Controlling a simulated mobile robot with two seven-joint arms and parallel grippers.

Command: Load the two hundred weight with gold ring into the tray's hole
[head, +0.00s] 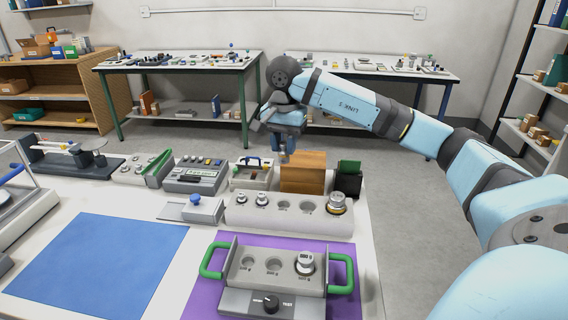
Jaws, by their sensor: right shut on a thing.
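My right gripper (283,151) hangs above the back of the near table, behind the weight rack. It is shut on a small greyish thing, apparently a weight; its ring and marking are too small to read. The tray (230,262) with green handles stands on a purple mat, with two empty holes and a dark-ringed weight (305,263) in its right hole. My left gripper is out of view.
A wooden block (303,172) and a dark green-topped box (348,178) stand close to my right gripper. A grey keyed device (196,178) and other instruments line the back edge. The blue mat (100,258) is bare.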

